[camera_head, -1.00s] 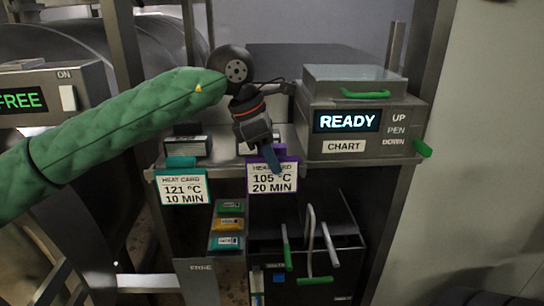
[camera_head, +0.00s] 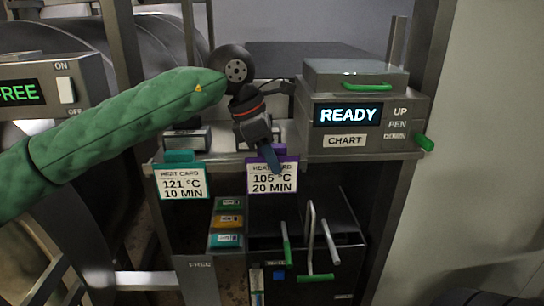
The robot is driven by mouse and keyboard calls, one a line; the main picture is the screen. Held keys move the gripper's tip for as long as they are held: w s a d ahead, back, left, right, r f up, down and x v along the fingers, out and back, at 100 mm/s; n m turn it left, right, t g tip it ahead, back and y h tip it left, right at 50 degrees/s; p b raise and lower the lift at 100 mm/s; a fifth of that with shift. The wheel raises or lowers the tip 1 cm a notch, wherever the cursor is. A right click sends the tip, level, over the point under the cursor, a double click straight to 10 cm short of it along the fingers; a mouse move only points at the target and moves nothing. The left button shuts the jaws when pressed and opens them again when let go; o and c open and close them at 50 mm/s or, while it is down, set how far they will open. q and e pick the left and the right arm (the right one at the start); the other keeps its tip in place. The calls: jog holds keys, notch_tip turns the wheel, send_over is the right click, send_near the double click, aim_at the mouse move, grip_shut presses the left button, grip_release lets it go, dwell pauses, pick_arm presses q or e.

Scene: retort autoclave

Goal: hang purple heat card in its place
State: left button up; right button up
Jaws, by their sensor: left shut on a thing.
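The purple heat card (camera_head: 272,183) reads 105 °C, 20 MIN and has a purple top edge. It hangs upright at the front edge of the steel shelf, right of the teal heat card (camera_head: 183,182), which reads 121 °C, 10 MIN. My left gripper (camera_head: 270,158) comes down from above and is shut on the purple card at its top. The gripper hides part of the card's top edge and the shelf lip behind it, so I cannot tell whether the card rests on the lip. My right gripper is not in view.
The chart recorder (camera_head: 345,140) with a READY display stands on the shelf (camera_head: 222,160) at the right. A control box (camera_head: 50,92) is at the left. Below are stacked coloured blocks (camera_head: 227,222) and a dark bin (camera_head: 340,255) with green-handled tools.

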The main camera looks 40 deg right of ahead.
pick_arm(q)
jog(key=shift+f+b, duration=0.4)
jog(key=shift+f, duration=0.05)
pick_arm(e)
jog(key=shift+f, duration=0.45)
pick_arm(q)
jog(key=o, duration=1)
jog(key=b+v, duration=0.1)
jog(key=v, duration=0.6)
jog(key=shift+b, duration=0.3)
jog(key=shift+w+r, duration=0.15)
jog(key=shift+r, duration=0.3)
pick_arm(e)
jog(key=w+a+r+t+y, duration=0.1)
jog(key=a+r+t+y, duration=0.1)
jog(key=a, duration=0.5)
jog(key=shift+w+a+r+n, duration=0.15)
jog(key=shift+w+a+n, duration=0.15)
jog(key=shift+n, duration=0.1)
